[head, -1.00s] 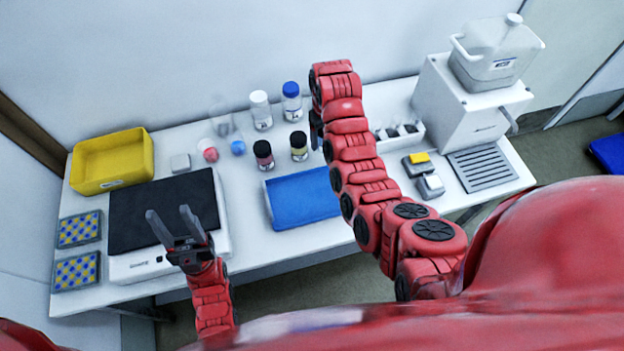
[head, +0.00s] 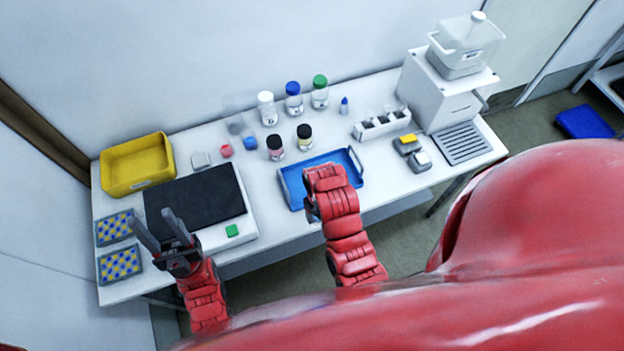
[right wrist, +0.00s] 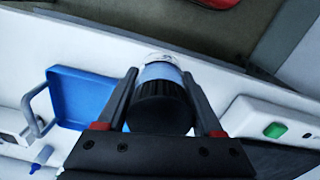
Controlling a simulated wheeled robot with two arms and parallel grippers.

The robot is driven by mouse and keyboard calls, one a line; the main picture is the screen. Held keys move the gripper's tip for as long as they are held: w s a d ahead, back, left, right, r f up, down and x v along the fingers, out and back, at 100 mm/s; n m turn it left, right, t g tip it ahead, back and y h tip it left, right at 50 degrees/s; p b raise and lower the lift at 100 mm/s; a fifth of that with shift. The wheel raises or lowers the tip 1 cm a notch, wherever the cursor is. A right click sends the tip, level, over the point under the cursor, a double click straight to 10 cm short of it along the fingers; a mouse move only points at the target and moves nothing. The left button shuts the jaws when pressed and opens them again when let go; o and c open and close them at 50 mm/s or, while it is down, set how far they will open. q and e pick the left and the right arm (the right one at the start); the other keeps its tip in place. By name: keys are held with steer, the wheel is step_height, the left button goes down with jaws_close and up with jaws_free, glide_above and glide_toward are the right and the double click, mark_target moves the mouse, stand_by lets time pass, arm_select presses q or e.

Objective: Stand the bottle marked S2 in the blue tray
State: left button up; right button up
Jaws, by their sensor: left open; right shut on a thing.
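The blue tray (head: 291,193) lies near the table's front edge, partly hidden by my right arm; it also shows at the left in the right wrist view (right wrist: 82,98). My right gripper (right wrist: 160,76) is shut on a bottle with a black cap (right wrist: 160,106) and a light blue body. The bottle is to one side of the tray in the wrist view, and its label is not readable. In the head view my arm hides this bottle and gripper. My left gripper (head: 153,218) is open and empty by the left front of the black-topped balance (head: 195,203).
Bottles with white (head: 268,108), blue (head: 293,99) and green (head: 320,93) caps stand at the back. Two black-capped bottles, pink (head: 275,148) and yellow (head: 304,138), stand just behind the tray. A white rack (head: 381,126) is to the right, a yellow bin (head: 136,165) at left.

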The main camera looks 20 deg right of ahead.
steer(key=w+b, duration=0.2)
steer(key=w, duration=0.2)
steer(key=w+d+f+b, duration=0.1)
steer(key=w+b, duration=0.1)
steer(key=w, duration=0.3)
steer(key=w+b, duration=0.3)
steer(key=w, duration=0.1)
steer(key=shift+w+d+f, duration=0.15)
steer(key=shift+f, duration=0.25)
steer(key=shift+w+r+b, duration=0.15)
steer(key=shift+w+b, duration=0.15)
steer(key=shift+w, duration=0.2)
steer(key=shift+w+d, duration=0.1)
steer(key=shift+w, duration=0.1)
step_height(320, 180, down, 2)
steer(key=shift+f+p, duration=0.2)
steer(key=shift+p, duration=0.75)
steer(key=shift+f, duration=0.65)
steer(key=o, duration=1.5)
